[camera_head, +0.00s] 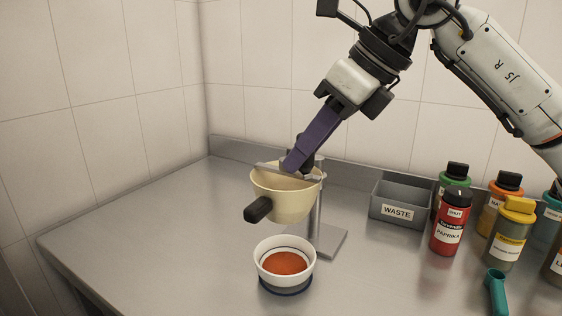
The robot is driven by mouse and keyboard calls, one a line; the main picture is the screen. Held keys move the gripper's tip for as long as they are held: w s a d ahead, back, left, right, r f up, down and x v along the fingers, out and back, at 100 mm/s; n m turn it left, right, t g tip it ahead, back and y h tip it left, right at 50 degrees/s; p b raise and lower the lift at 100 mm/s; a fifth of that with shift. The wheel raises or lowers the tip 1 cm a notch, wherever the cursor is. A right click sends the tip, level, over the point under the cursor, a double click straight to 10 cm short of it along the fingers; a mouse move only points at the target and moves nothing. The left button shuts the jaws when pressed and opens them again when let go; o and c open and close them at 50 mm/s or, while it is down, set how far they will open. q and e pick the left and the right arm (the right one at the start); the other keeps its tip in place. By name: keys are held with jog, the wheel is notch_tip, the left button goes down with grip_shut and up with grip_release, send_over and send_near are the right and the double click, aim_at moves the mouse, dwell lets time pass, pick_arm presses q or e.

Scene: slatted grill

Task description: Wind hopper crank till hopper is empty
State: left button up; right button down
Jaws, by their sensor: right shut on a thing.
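The cream hopper (285,200) is held on a metal stand (328,238) above the counter, with a black handle (258,209) sticking out at its front left. A metal crank bar (272,168) lies across its open top. My right gripper (294,166) reaches down from the upper right with its purple fingers over the top of the hopper. It is shut on the crank's dark knob (307,145), which is mostly hidden by the fingers. The inside of the hopper is hardly visible. A white bowl (265,263) below holds orange-red powder (286,263). My left gripper is out of view.
A grey bin marked WASTE (396,211) stands at the back right. A red paprika jar (450,225), a yellow-capped jar (510,235) and several others crowd the right side. A teal tool (497,287) is at the front right. The counter's left side (160,220) is clear.

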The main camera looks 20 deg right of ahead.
jog(key=shift+w+r, duration=0.15)
jog(key=shift+w, duration=0.05)
jog(key=shift+a, duration=0.6)
jog(key=shift+a+r, duration=0.1)
jog(key=shift+a, duration=0.45)
